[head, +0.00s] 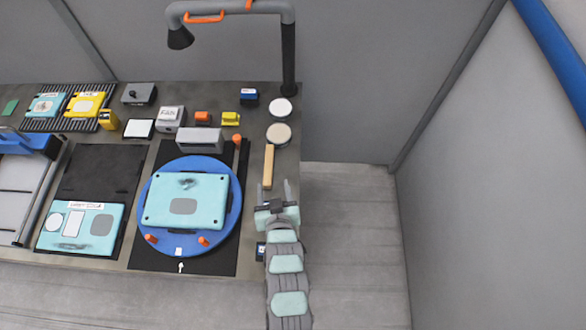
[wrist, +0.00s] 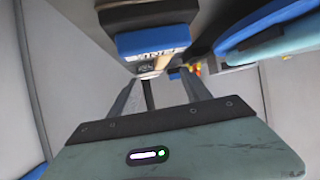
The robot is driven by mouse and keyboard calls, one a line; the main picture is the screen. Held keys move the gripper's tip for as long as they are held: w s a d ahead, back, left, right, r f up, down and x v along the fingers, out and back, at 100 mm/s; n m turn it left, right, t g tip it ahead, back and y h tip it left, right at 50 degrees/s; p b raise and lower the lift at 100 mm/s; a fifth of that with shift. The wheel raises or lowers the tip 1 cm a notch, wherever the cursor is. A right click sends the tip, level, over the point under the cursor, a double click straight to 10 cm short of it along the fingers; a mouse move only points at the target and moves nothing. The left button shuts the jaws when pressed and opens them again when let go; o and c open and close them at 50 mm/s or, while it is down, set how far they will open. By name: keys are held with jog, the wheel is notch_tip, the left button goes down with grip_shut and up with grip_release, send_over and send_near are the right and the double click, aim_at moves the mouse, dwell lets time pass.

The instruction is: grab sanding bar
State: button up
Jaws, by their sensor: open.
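A narrow tan bar (head: 268,166), which looks like the sanding bar, lies lengthwise near the right edge of the workbench in the head view. My gripper (head: 275,190) is at the near end of this bar, with its fingers pointing along it toward the back. The fingers are apart and empty. In the wrist view my gripper (wrist: 158,82) is also open, and the bar cannot be made out clearly beyond the fingertips. Whether the fingers are level with the bar or above it cannot be told.
A blue turntable (head: 233,215) with a teal panel (head: 205,190) stands left of the bar. Two round pads (head: 278,134) and a lamp post (head: 289,60) are behind it. A small blue-labelled block (head: 261,250) sits beside my arm. Open floor lies to the right.

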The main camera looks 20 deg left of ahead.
aim_at(268, 164)
jog(key=x, duration=0.5)
jog(key=shift+w+a+r+p, duration=0.1)
jog(key=shift+a+r+p, duration=0.1)
jog(key=shift+a+p, duration=0.15)
jog(key=shift+p+x, duration=0.5)
jog(key=shift+x, duration=2.15)
jog(key=shift+r, duration=0.1)
jog(key=shift+c, duration=0.5)
grip_shut()
